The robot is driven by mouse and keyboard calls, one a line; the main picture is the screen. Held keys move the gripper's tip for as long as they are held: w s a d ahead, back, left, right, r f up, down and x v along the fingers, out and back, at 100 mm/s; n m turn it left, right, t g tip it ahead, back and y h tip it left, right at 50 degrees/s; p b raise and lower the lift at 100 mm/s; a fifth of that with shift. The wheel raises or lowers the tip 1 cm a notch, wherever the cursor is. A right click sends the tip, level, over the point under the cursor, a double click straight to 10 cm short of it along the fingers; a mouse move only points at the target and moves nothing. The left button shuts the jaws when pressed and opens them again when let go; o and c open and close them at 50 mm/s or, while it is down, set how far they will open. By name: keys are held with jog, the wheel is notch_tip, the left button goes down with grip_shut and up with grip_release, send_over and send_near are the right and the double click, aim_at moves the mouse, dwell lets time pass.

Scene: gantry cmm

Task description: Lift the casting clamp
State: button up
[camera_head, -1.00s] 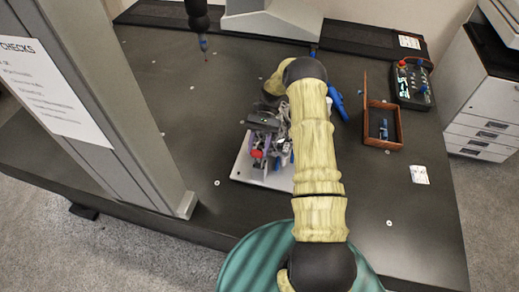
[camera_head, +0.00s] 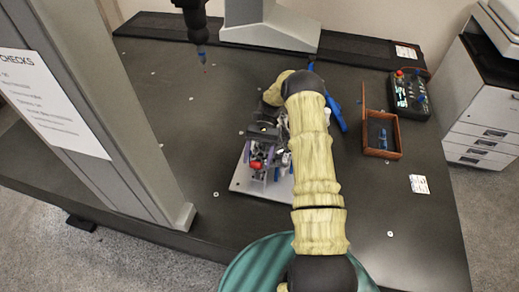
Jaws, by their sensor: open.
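The casting clamp, with a red-tipped part (camera_head: 256,164), stands on a pale fixture plate (camera_head: 243,184) on the dark table. The casting and other grey and purplish fixture parts crowd around it, and my arm hides their right side. My gripper (camera_head: 262,148) is above the fixture, close to the clamp, pointing down. It is open. Its fingertips are small and partly lost among the fixture parts, so I cannot tell whether they touch the clamp.
A probe (camera_head: 202,58) hangs at the back left. A grey gantry column (camera_head: 135,130) stands at the left. A wooden box (camera_head: 398,138) and a control pendant (camera_head: 410,95) are at the right. A blue item (camera_head: 336,115) lies behind my arm.

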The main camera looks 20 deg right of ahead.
jog(key=b+v, duration=0.2)
jog(key=v, duration=0.5)
jog(key=shift+b, duration=0.4)
jog(key=shift+w, duration=0.1)
jog(key=s+a+r+n+t+h, duration=0.3)
jog(key=s+r+t, duration=0.2)
jog(key=s, duration=0.5)
jog(key=s+a+r+n+t+h, duration=0.3)
jog(key=s+r+t+h, duration=0.1)
jog(key=s+t, duration=0.4)
jog(key=shift+s+a+r+n, duration=0.4)
jog(key=shift+s+r, duration=0.5)
jog(key=shift+s, duration=0.25)
dwell(0.4)
